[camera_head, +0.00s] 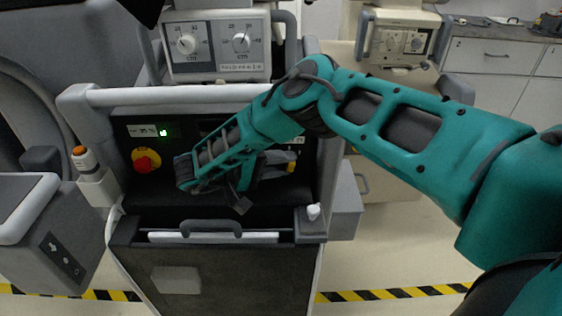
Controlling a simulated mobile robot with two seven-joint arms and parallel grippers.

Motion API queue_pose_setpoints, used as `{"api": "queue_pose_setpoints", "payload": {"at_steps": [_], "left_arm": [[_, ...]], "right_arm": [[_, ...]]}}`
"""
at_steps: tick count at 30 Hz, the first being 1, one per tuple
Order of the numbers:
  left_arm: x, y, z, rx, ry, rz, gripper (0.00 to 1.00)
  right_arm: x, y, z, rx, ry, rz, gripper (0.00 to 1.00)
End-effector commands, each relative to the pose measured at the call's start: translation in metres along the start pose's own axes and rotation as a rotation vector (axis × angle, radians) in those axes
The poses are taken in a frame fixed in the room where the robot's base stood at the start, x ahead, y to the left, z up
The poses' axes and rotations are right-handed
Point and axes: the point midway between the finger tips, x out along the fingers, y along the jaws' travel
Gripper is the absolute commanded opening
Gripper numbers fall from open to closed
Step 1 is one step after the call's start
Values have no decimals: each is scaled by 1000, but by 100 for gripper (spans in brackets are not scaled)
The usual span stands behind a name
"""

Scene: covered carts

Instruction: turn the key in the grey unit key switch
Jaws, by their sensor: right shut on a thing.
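The grey unit (118,258) is a cart with a dark front panel, a green-lit display (163,131) and a red knob on a yellow plate (146,161). My teal right arm reaches in from the right across this panel. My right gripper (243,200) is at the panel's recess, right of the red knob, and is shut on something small. The arm and hand cover that part, so the key and its switch cannot be made out; the held thing is most likely the key. My left gripper is not in view.
A push bar (175,95) runs across the unit above the panel. A box with two dials (218,46) stands on top. A drawer handle (210,228) and a small white knob (313,212) are below. Another cart (400,40) stands behind; striped floor tape (390,294) crosses the floor.

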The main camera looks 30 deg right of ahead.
Motion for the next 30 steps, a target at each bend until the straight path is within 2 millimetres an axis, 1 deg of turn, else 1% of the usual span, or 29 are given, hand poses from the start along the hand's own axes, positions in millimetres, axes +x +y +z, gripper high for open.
{"api": "queue_pose_setpoints", "payload": {"at_steps": [5,9,12,18,28,29,30], "left_arm": [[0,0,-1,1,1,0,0],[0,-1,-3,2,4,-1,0],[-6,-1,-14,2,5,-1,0],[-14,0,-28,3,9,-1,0],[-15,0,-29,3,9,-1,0],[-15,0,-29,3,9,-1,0],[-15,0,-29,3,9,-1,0]], "right_arm": [[0,-2,1,-13,0,24,0],[-1,-3,0,-45,2,112,0],[1,-1,0,-60,-5,139,0],[1,-3,0,-83,-4,190,0],[1,-5,0,-89,-4,208,0],[1,-5,0,-89,-4,208,31],[1,-5,0,-89,-4,208,35]]}}
